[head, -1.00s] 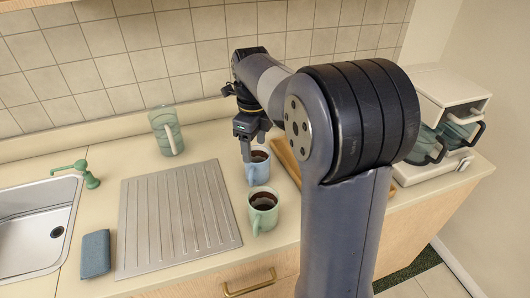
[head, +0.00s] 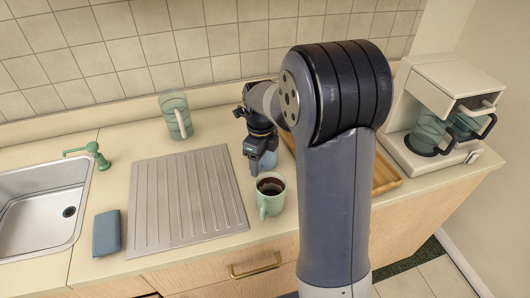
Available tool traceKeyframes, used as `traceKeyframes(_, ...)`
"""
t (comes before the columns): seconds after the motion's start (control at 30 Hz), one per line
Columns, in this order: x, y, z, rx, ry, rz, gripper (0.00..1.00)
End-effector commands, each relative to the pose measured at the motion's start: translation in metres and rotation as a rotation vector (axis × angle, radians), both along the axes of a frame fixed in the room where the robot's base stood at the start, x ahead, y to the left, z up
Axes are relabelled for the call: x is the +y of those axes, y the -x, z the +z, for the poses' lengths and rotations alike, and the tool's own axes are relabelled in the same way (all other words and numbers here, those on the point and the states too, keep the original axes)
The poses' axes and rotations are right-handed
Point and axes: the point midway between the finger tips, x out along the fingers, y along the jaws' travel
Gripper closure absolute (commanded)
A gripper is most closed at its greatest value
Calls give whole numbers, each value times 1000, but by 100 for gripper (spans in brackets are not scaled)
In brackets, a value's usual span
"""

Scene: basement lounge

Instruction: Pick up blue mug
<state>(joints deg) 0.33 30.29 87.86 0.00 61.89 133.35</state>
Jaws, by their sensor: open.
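The blue mug (head: 269,161) stands on the counter just behind the green mug. Only a small pale blue part of it shows, as my gripper and arm cover the rest. My gripper (head: 255,166) is open and points down at the blue mug. I cannot tell whether the fingers are around the mug or touching it.
A green mug (head: 270,195) with dark liquid stands close in front. A ribbed metal drainboard (head: 188,200) lies left of it. A green pitcher (head: 176,117) stands at the back. A wooden tray (head: 385,174) and a coffee maker (head: 432,115) are at the right.

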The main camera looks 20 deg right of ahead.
Motion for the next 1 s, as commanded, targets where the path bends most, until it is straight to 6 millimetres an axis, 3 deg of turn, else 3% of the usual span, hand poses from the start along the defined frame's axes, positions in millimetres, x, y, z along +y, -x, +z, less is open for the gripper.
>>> traceKeyframes(0.1,0,0,0,0,0,0,37)
traceKeyframes(0.83,0,0,0,0,0,0,97)
traceKeyframes(1.0,0,0,1,-1,0,0,99)
